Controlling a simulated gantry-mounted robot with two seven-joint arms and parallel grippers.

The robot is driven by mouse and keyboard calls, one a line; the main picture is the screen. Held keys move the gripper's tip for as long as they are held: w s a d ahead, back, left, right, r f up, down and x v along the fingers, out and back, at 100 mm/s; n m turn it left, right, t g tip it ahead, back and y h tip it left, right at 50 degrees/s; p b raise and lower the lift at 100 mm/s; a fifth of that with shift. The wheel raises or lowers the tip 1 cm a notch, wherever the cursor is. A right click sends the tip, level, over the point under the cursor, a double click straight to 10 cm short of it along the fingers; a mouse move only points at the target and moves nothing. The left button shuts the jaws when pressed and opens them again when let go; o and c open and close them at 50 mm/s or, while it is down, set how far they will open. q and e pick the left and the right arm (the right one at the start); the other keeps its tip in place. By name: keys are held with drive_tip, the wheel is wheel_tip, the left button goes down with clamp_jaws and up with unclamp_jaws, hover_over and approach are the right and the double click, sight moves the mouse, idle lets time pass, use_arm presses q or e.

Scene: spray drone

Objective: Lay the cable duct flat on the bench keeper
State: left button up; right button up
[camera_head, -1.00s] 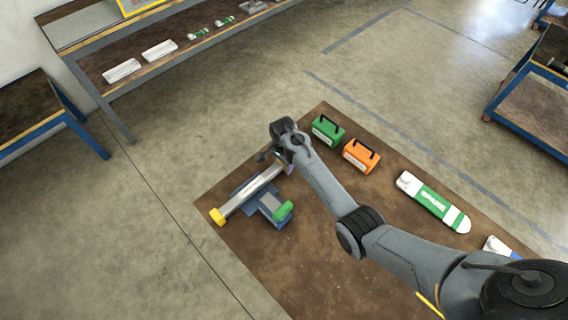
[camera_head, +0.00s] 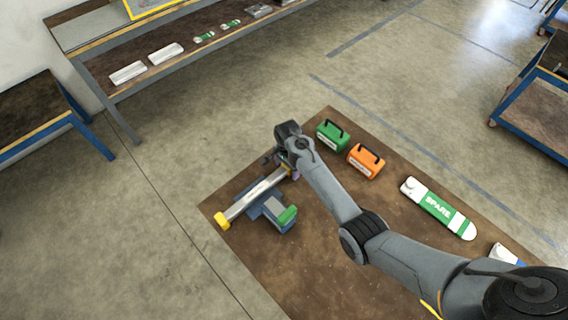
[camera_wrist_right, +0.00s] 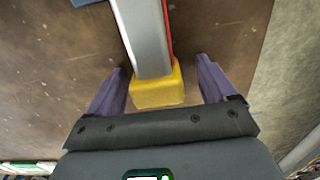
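The cable duct (camera_head: 255,196) is a long pale grey bar with yellow end caps. In the head view it lies across the blue-grey bench keeper (camera_head: 273,209), which has a green block (camera_head: 287,216) at its near right end. Whether the duct is fully flat on the keeper cannot be told. My right gripper (camera_head: 289,172) is at the duct's far end. In the right wrist view its two purple fingers (camera_wrist_right: 160,85) stand apart on either side of the yellow cap (camera_wrist_right: 158,88), with a gap at each side. My left gripper is not in view.
On the brown mat (camera_head: 310,265) stand a green case (camera_head: 331,136) and an orange case (camera_head: 366,161), right of my right gripper. A green-and-white SPARE piece (camera_head: 439,207) lies farther right. A shelf bench (camera_head: 190,62) with small parts stands behind. The mat's near left part is clear.

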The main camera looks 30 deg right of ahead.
drive_tip(key=r, duration=0.3)
drive_tip(key=r+p, duration=0.1)
drive_tip(key=r, duration=0.3)
drive_tip(key=w+r, duration=0.1)
drive_tip(key=r, duration=0.2)
drive_tip(key=shift+a+r+p, duration=0.15)
drive_tip(key=shift+r+p, duration=0.2)
drive_tip(key=shift+r, duration=0.05)
drive_tip(key=shift+s, duration=0.1)
